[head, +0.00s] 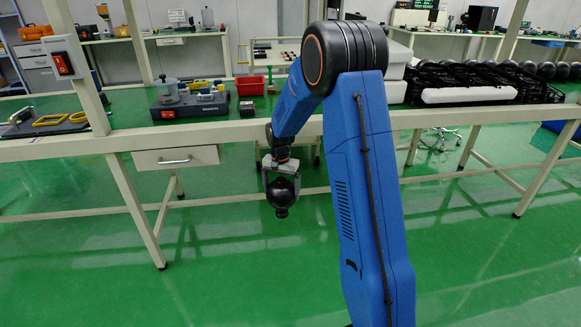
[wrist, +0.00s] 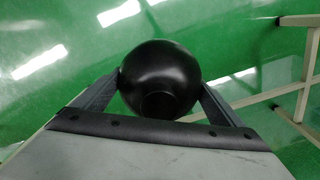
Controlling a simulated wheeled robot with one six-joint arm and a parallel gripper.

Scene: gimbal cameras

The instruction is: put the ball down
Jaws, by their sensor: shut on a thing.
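My gripper (head: 282,180) is shut on a black ball (head: 282,191) with a short round neck. In the head view it hangs below my blue arm, in front of the workbench and lower than its top, over the green floor. In the wrist view the ball (wrist: 160,75) sits between the two grey fingers, with its neck facing the camera. Nothing is seen under the ball but floor.
The workbench (head: 245,131) runs across the view, with a drawer (head: 177,158) below it. On it stand a grey device (head: 189,104), a red bin (head: 250,86) and, at right, a black rack (head: 470,84) with several black balls.

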